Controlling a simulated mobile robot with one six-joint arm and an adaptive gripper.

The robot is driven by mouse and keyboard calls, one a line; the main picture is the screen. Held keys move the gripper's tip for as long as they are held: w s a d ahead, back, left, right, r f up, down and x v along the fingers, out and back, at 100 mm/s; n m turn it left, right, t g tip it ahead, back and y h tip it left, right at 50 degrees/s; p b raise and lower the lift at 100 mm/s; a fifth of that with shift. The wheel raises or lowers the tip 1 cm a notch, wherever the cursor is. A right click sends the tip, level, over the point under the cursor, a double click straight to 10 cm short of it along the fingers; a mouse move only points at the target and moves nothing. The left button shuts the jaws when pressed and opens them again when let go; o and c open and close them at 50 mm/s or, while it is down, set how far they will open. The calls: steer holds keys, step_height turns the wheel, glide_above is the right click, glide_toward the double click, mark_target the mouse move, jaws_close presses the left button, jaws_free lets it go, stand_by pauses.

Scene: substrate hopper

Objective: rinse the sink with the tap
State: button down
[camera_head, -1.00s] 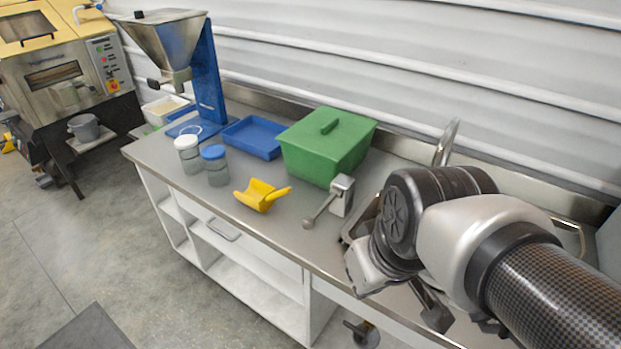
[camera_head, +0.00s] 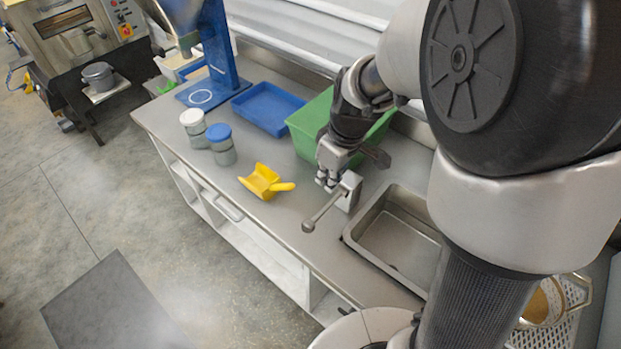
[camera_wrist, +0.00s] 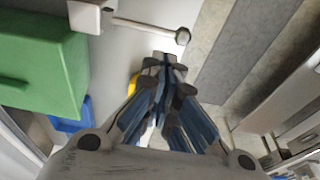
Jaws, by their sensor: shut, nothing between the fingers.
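The steel sink (camera_head: 397,243) is set in the counter, and the part of its basin that shows looks empty. A grey block with a lever (camera_head: 322,211) ending in a round knob stands at the sink's left edge. The lever sticks out toward the counter's front, and it also shows at the top of the wrist view (camera_wrist: 150,28). My gripper (camera_head: 325,182) is shut and empty, close above and beside the block. Its closed fingertips (camera_wrist: 165,62) appear near the knob in the wrist view; I cannot tell whether they touch. My arm hides the sink's right side, and no spout or water shows.
A yellow scoop (camera_head: 262,182), two lidded jars (camera_head: 221,146) and a blue tray (camera_head: 268,107) are farther left. The counter's front strip is bare. A white basket (camera_head: 560,312) is at lower right.

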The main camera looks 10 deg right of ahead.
steer(key=shift+s, duration=0.1)
steer(key=b, duration=0.4)
glide_toward(318, 214)
steer(key=f, duration=0.2)
steer(key=w+f, duration=0.1)
steer(key=f, duration=0.1)
steer(key=a+f, duration=0.1)
steer(key=f, duration=0.1)
steer(key=shift+w+a+f, duration=0.1)
steer(key=shift+w+f, duration=0.15)
steer(key=shift+w, duration=0.15)
steer(key=shift+f, duration=0.1)
